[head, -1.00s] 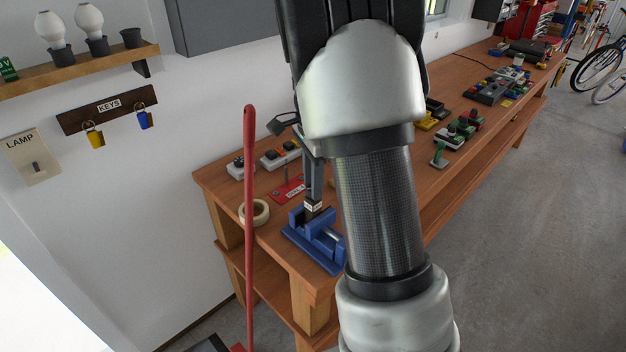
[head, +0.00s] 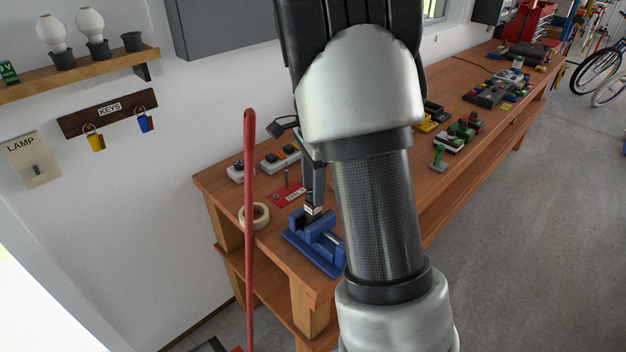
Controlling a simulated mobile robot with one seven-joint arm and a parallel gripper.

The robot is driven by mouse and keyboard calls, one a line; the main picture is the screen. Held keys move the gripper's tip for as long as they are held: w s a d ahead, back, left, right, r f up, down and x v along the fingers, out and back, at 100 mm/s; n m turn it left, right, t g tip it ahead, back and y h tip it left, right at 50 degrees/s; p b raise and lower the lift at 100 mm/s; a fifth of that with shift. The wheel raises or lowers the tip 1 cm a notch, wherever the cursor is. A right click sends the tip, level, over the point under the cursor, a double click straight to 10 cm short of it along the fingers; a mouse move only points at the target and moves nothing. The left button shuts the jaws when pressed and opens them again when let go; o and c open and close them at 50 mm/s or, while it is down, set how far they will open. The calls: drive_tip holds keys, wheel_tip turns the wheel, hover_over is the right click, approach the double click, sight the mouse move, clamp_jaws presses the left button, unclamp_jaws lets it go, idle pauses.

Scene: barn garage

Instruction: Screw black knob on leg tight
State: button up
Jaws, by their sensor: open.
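A dark grey leg (head: 313,188) stands nearly upright in a blue vise (head: 326,262) at the near left end of the workbench. It has a small white label near its foot. A black knob-like part (head: 283,126) sticks out to the left near the top of the visible leg. My arm covers the leg's upper end and the area right of it. My gripper does not show; only my arm links are seen in front of the bench. I cannot tell whether anything touches the knob.
A red pole (head: 249,220) stands upright in front of the bench's left end. A tape roll (head: 258,214), a red plate (head: 288,193) and switch boxes (head: 281,158) lie near the vise. More devices line the wooden bench (head: 455,185) to the right. The floor (head: 530,240) there is clear.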

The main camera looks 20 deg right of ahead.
wheel_tip(320, 180, up, 18)
drive_tip(key=shift+f, duration=0.25)
idle(0.5)
drive_tip(key=s+a+r+n+t, duration=0.1)
drive_tip(key=s+a+n+t, duration=0.15)
drive_tip(key=s+n, duration=0.35)
drive_tip(key=s+a+r+n+t, duration=0.1)
drive_tip(key=s+a+r+n, duration=0.1)
drive_tip(key=s+a+n, duration=0.35)
drive_tip(key=s+a+f+n+t, duration=0.1)
drive_tip(key=s+f+n, duration=0.1)
drive_tip(key=s, duration=0.3)
drive_tip(key=s+f+n+t, duration=0.1)
drive_tip(key=s+f+n, duration=0.1)
drive_tip(key=s+n, duration=0.2)
drive_tip(key=s, duration=0.2)
drive_tip(key=shift+s+a+f+n, duration=0.3)
drive_tip(key=shift+a+f+n, duration=0.05)
drive_tip(key=shift+f, duration=0.05)
